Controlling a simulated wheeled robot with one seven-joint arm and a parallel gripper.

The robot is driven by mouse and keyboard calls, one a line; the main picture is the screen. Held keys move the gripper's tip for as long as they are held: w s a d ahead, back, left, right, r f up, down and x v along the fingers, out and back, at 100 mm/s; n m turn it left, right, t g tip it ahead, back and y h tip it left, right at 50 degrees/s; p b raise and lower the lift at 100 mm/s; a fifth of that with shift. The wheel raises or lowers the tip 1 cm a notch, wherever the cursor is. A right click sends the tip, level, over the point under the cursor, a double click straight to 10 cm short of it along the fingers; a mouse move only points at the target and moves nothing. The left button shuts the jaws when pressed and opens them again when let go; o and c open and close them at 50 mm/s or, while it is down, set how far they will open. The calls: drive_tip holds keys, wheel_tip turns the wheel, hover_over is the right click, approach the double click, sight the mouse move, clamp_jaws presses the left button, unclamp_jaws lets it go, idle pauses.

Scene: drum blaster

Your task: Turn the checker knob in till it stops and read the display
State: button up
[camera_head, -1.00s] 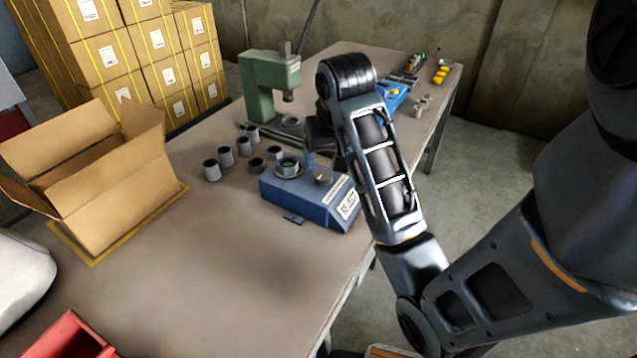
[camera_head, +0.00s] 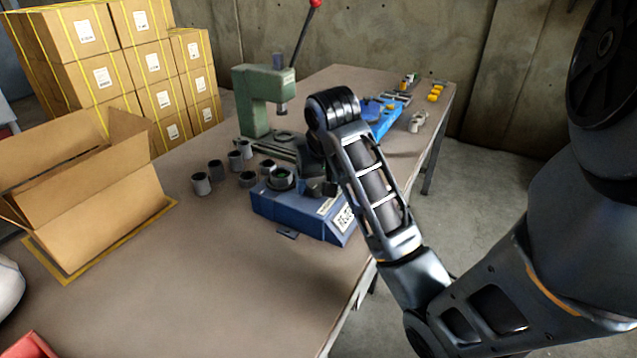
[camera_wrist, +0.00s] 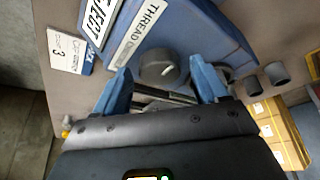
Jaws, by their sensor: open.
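The blue thread checker (camera_head: 290,215) stands near the table's right edge in the head view. In the wrist view its blue body (camera_wrist: 205,25) fills the top, with a white "THREAD" label (camera_wrist: 132,40) and a partly cut-off panel (camera_wrist: 100,18) with large letters ending in "JECT". A round grey knob (camera_wrist: 160,68) shows between the blue fingers of my gripper (camera_wrist: 163,90). The fingers are open, one on each side of the knob, with gaps visible. In the head view my arm hides most of the gripper and knob. I cannot read any display value.
Several grey cups (camera_head: 201,184) stand left of the checker. A green press (camera_head: 262,98) with a red-tipped lever is behind it, and a blue tray (camera_head: 382,118) lies further back. An open cardboard box (camera_head: 95,205) is at left. The front table surface (camera_head: 210,280) is clear.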

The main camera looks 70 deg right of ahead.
drive_tip(key=shift+c, duration=0.4)
drive_tip(key=c, duration=0.9)
drive_tip(key=r+p, duration=0.1)
drive_tip(key=p, duration=0.1)
drive_tip(key=shift+w+n+p, duration=0.35)
drive_tip(key=shift+w+n, duration=0.05)
drive_tip(key=shift+c, duration=0.2)
drive_tip(key=shift+p, duration=0.85)
drive_tip(key=shift+s+a+f+n+t+p, duration=0.1)
drive_tip(key=shift+s+f+n+t+p, duration=0.15)
drive_tip(key=shift+n+p, duration=0.45)
drive_tip(key=shift+s+n+t+y+p, duration=0.1)
drive_tip(key=shift+n+t+y+p, duration=0.15)
drive_tip(key=shift+n+y+p, duration=0.5)
drive_tip(key=shift+f+n+p, duration=0.25)
drive_tip(key=shift+n+p, duration=0.1)
drive_tip(key=shift+p, duration=0.15)
drive_tip(key=shift+s+f, duration=0.15)
drive_tip(key=shift+f, duration=0.05)
